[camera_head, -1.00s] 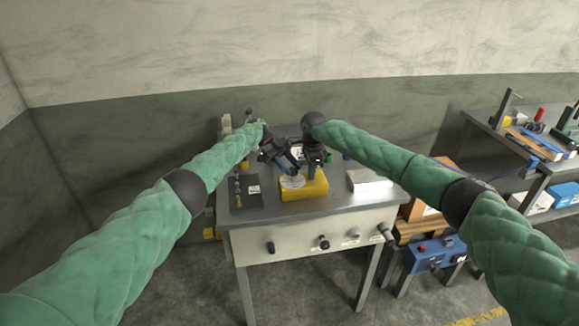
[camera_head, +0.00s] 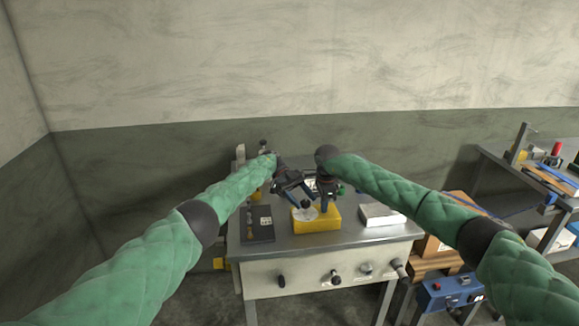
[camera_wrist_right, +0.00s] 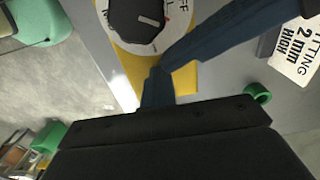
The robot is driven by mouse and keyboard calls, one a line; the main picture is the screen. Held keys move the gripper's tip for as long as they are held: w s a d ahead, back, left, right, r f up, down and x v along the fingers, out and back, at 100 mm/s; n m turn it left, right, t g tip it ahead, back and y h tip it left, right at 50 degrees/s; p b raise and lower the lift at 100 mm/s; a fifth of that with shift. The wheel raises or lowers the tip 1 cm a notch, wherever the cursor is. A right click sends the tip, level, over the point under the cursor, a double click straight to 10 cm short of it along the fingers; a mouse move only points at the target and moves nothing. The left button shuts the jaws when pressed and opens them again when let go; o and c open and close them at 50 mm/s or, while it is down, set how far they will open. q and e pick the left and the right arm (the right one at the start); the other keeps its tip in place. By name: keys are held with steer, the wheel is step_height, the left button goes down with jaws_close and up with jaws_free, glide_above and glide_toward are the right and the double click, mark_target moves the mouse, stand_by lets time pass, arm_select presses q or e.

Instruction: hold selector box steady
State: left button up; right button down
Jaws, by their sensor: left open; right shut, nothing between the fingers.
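The yellow selector box (camera_head: 326,223) stands on the grey workbench, with a round white dial on its top. In the right wrist view the box (camera_wrist_right: 184,80) shows its dial (camera_wrist_right: 140,22) with a black knob. My left gripper (camera_head: 305,200) is open over the box's back left part; whether it touches the box or knob I cannot tell. My right gripper (camera_head: 326,201) is shut and empty at the back of the box.
A dark panel (camera_head: 258,224) lies left of the box and a pale block (camera_head: 382,215) lies right of it. A white card (camera_wrist_right: 297,48) and a green ring (camera_wrist_right: 257,93) are near the box. A second bench (camera_head: 515,180) stands at the right.

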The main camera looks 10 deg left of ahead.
arm_select(q)
steer(key=shift+a+f+n+t, duration=0.1)
steer(key=shift+f+n+t, duration=0.05)
steer(key=shift+n+t, duration=0.15)
steer(key=shift+s+n+t+h, duration=0.1)
steer(key=shift+n+t+h, duration=0.2)
steer(key=shift+t+h, duration=0.15)
steer(key=shift+s+a+n+t+h, duration=0.15)
steer(key=shift+n+t+h, duration=0.5)
steer(key=shift+n+t, duration=0.65)
steer(key=shift+s+n+t+h, duration=0.2)
steer(key=shift+n+t+h, duration=0.4)
steer(key=shift+n+t, duration=0.65)
steer(key=v, duration=1.2)
steer(key=w+a+r+n+t+y, duration=0.2)
steer(key=w+r+n+t, duration=0.3)
steer(key=w+r+t, duration=1.1)
steer(key=shift+w+a+t, duration=0.3)
steer(key=shift+w+t, duration=0.45)
steer(key=shift+t, duration=0.95)
steer(key=shift+r+n, duration=0.1)
steer(key=shift+n, duration=0.15)
